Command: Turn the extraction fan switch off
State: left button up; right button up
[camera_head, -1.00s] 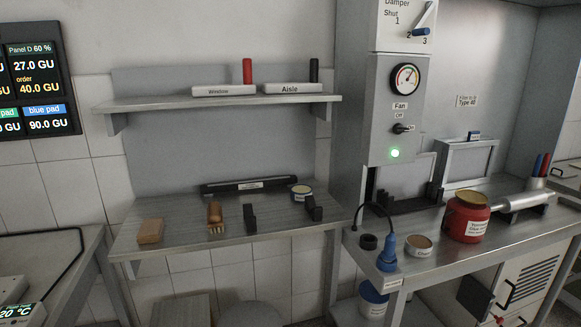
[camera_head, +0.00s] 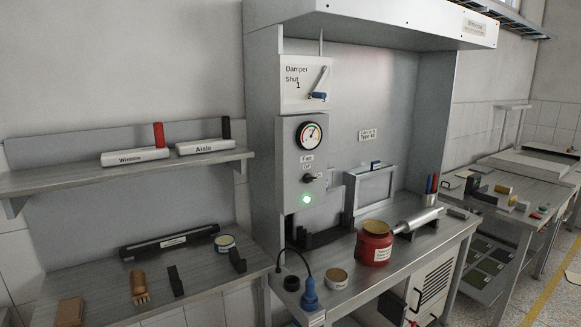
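The extraction fan switch (camera_head: 311,178) is a small dark toggle on the grey control panel (camera_head: 290,160), under the labels "Fan" and "Off". Its lever points to the right, away from the "Off" label above it. A green lamp (camera_head: 307,199) glows below the switch. Neither of my grippers shows in the head view.
A damper lever with a blue handle (camera_head: 318,96) is above the gauge. The bench (camera_head: 408,252) below holds a red jar (camera_head: 374,244), a blue corded tool (camera_head: 309,295) and a small tin (camera_head: 337,278). A shelf (camera_head: 60,178) is at left.

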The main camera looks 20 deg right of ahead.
aim_at(307, 178)
jog(key=l+u, duration=0.2)
jog(key=u, duration=0.25)
jog(key=l+u, duration=0.25)
jog(key=u, duration=0.25)
jog(key=l+u, duration=0.25)
jog(key=u, duration=0.2)
jog(key=k+l+u, duration=0.15)
jog(key=l, duration=0.2)
jog(key=k+l+u, duration=0.15)
jog(key=l, duration=0.2)
jog(key=k+l+u, duration=0.15)
jog(key=l, duration=0.15)
